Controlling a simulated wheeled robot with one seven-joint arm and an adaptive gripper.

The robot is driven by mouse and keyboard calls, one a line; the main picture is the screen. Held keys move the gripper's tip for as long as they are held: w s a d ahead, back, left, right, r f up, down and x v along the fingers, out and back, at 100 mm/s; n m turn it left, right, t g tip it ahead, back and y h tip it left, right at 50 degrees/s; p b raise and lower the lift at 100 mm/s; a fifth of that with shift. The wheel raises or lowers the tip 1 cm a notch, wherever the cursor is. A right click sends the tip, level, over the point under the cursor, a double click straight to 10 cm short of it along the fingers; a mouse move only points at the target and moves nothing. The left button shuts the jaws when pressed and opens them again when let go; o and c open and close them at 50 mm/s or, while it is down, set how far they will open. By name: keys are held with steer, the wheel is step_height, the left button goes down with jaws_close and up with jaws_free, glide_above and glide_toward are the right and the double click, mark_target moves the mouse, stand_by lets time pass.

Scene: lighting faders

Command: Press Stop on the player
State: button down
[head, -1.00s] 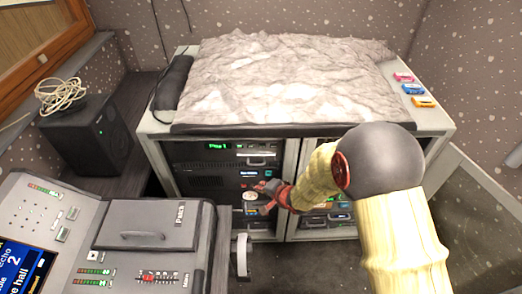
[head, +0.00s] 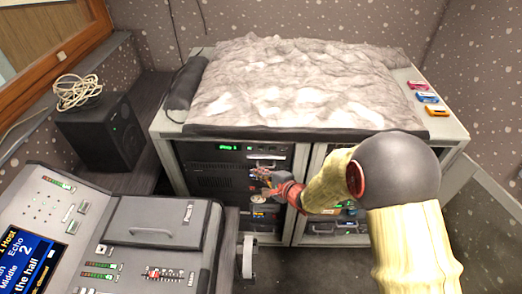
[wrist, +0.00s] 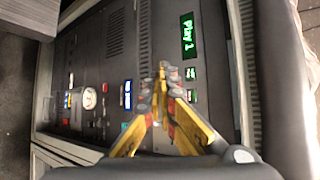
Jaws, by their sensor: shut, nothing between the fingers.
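The player (head: 205,155) is the top dark unit in the left bay of the rack, with a lit green display (head: 228,147). In the wrist view the display reads "Play 1" (wrist: 188,35), turned sideways, with small green-lit buttons (wrist: 191,85) beside it. Which one is Stop cannot be read. My gripper (head: 262,176) is in front of the rack, below and right of the display. In the wrist view its fingertips (wrist: 161,72) are together and empty, left of the display and buttons. Whether they touch the front panel cannot be told.
A unit with a round white dial (wrist: 90,98) and a blue display (wrist: 128,94) sits beside the player's panel. The rack top holds a crumpled grey cover (head: 300,80) and several coloured cassettes (head: 428,97). A mixing desk (head: 90,225) stands at the front left.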

mark_target(261, 149)
steer(key=w, duration=0.8)
steer(key=shift+w+d, duration=0.2)
steer(key=shift+w, duration=0.15)
stand_by(1.3)
steer(key=shift+w+p, duration=0.15)
steer(key=shift+p, duration=0.25)
steer(key=shift+w, duration=0.1)
steer(key=shift+w+p, duration=0.35)
steer(key=shift+p, duration=0.1)
stand_by(0.3)
steer(key=shift+s, duration=0.1)
steer(key=shift+s+p, duration=0.5)
steer(key=shift+s, duration=0.15)
